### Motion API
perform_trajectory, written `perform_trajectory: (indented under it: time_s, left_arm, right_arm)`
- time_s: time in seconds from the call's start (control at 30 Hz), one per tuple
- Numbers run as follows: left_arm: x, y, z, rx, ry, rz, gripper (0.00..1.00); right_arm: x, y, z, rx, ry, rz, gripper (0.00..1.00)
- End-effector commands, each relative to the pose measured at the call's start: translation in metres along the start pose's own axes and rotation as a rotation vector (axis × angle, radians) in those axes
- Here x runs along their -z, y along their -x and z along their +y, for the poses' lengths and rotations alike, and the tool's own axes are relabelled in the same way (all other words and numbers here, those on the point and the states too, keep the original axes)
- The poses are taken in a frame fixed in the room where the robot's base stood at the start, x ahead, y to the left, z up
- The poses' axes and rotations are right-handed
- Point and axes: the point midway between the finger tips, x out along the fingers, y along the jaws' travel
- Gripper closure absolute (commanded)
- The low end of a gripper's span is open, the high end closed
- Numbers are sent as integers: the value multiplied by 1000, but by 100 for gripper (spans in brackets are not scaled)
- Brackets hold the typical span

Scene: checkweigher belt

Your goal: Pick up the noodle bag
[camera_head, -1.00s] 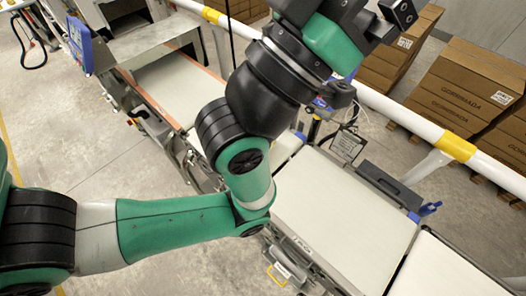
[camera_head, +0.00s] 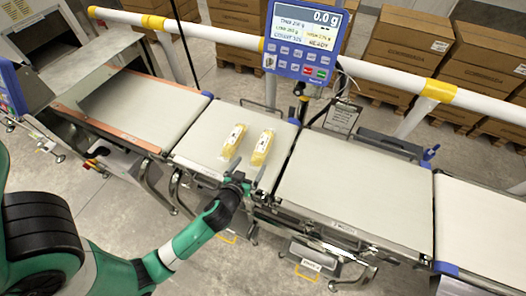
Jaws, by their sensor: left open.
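Two pale yellow bags with white labels lie side by side on the grey weighing belt (camera_head: 205,128): a left bag (camera_head: 233,142) and a right bag (camera_head: 262,149). They look alike, and I cannot tell whether one or both are noodle bags. My left gripper (camera_head: 246,169) is at the belt's near edge, just below the two bags in the picture. Its fingers are apart and point toward the bags, with nothing visible between them. It appears clear of both bags. My right gripper is not in view.
A blue scale display (camera_head: 303,42) reading 0.0 g stands behind the belt. A white rail with yellow bands (camera_head: 215,35) runs along the back. More belt sections lie left and right, including a wide empty belt (camera_head: 355,190). Cardboard boxes (camera_head: 400,55) are stacked beyond.

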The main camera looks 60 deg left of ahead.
Motion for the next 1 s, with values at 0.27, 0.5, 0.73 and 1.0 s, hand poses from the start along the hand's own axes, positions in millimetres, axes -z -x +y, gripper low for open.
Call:
perform_trajectory:
  time_s: [0.27, 0.5, 0.73, 1.0]
  left_arm:
    - [3, -32, 1, 1, 4, 5, 0]
    - [3, -64, 2, -1, 2, 4, 0]
    - [4, -79, 3, -1, 4, 6, 0]
    - [4, -117, 4, -2, 4, 4, 0]
  right_arm:
    - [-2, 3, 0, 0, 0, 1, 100]
    - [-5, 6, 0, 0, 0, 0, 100]
    - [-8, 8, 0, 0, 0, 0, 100]
    - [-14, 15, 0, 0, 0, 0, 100]
